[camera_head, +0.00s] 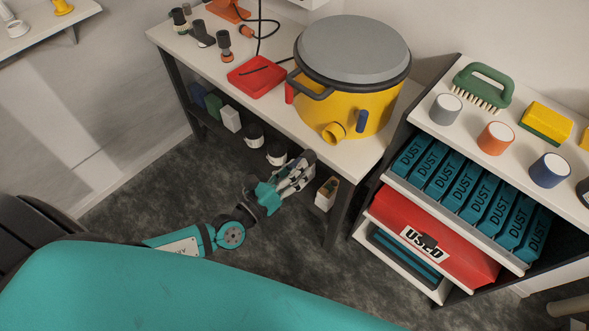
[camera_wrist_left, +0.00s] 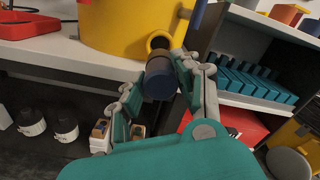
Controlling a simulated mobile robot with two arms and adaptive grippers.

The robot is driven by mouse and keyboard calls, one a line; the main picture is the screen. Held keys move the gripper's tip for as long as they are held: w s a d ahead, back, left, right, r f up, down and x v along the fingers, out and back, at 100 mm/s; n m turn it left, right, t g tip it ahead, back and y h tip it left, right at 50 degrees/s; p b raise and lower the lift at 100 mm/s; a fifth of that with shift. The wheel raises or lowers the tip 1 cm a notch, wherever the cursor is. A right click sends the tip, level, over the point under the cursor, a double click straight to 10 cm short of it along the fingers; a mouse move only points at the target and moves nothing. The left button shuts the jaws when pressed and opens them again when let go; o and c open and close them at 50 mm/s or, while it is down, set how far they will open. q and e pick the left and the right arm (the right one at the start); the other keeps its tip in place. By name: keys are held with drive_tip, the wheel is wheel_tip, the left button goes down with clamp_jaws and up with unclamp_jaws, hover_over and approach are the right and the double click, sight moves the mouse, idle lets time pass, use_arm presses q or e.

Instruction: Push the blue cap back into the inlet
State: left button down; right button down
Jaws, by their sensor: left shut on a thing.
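The yellow drum (camera_head: 340,95) with a grey lid stands on the bench, and its round yellow inlet (camera_head: 333,132) sticks out low at the front. My left gripper (camera_head: 303,168) is in front of the bench edge, below and left of the inlet. It is shut on the blue cap (camera_wrist_left: 161,84), a dark blue cylinder with a brownish-black collar. In the left wrist view the cap lies between the fingers, with the inlet (camera_wrist_left: 157,38) just behind its far end. In the head view the cap looks dark and apart from the inlet. My right gripper is not in view.
The white bench (camera_head: 275,102) holds a red tray (camera_head: 257,76) left of the drum. Jars and boxes stand on the shelf below. A rack at right holds teal DUST boxes (camera_head: 463,187) and a red USED bin (camera_head: 432,240). A blue latch (camera_head: 362,121) sits beside the inlet.

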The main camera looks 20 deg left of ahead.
sight(310, 156)
use_arm(q)
drive_tip(key=shift+b+x, duration=0.45)
drive_tip(key=shift+x, duration=2.4)
drive_tip(key=shift+s+b, duration=0.1)
drive_tip(key=shift+b, duration=0.45)
drive_tip(key=shift+b+x, duration=0.3)
drive_tip(key=shift+x, duration=1.75)
drive_tip(key=c, duration=0.9)
unclamp_jaws()
drive_tip(key=shift+s+a+f, duration=0.1)
drive_tip(key=shift+s+a, duration=0.1)
drive_tip(key=shift+s, duration=0.2)
drive_tip(key=v, duration=1.1)
